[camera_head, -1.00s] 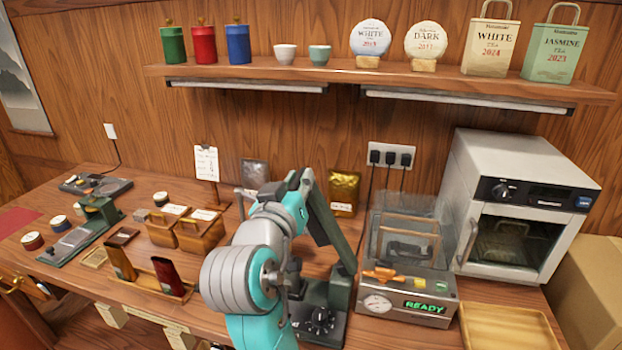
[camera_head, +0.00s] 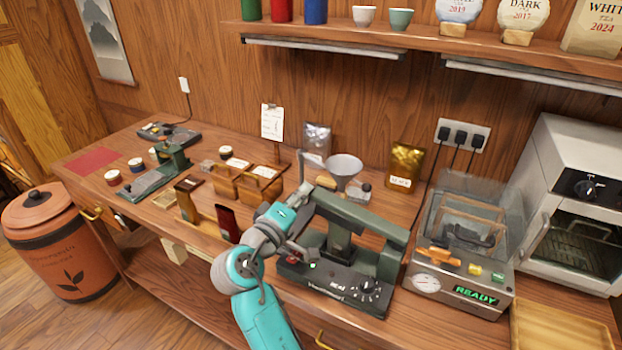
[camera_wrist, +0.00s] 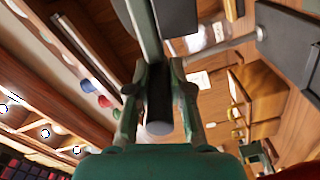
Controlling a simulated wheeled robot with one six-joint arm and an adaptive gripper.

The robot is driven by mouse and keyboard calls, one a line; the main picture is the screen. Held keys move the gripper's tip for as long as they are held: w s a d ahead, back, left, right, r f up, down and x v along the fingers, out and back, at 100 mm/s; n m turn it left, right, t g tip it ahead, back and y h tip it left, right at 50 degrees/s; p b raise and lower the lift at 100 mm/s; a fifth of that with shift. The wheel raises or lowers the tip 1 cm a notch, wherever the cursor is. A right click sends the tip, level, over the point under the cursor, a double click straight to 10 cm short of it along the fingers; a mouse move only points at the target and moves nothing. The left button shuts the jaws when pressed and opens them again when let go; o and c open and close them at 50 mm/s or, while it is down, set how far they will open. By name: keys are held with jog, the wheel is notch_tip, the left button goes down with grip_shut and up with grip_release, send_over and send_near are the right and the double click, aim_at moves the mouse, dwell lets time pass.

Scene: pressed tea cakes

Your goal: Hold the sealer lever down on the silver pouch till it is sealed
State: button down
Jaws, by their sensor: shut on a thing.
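The sealer (camera_head: 345,288) is a dark green machine at the front of the counter, with a knob and small red and green lights. Its green lever (camera_head: 365,217) runs above the base. My gripper (camera_wrist: 160,100) is shut on the lever's dark round grip (camera_wrist: 159,112), with a finger on each side. In the head view my arm's end covers the lever's left end. A silver pouch (camera_head: 317,137) stands at the back of the counter, apart from the sealer. I cannot see a pouch between the sealer's jaws.
A chamber machine (camera_head: 455,275) showing READY stands right of the sealer, with an oven (camera_head: 575,205) beyond it. A funnel (camera_head: 343,168) and a gold pouch (camera_head: 405,165) are behind. Wooden boxes (camera_head: 225,184) and a dark red packet (camera_head: 228,224) are to the left.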

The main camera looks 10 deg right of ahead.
jog(key=shift+w+a+f+n, duration=0.15)
jog(key=shift+f+n, duration=0.5)
jog(key=shift+f, duration=0.65)
jog(key=shift+w+a+f+n, duration=0.1)
jog(key=shift+a+f+n, duration=0.1)
jog(key=shift+f+n, duration=0.75)
jog(key=shift+f+m, duration=0.3)
jog(key=shift+f, duration=0.1)
jog(key=c, duration=1.1)
grip_release()
jog(key=shift+o, duration=0.2)
jog(key=shift+s+r, duration=0.1)
jog(key=v, duration=1.2)
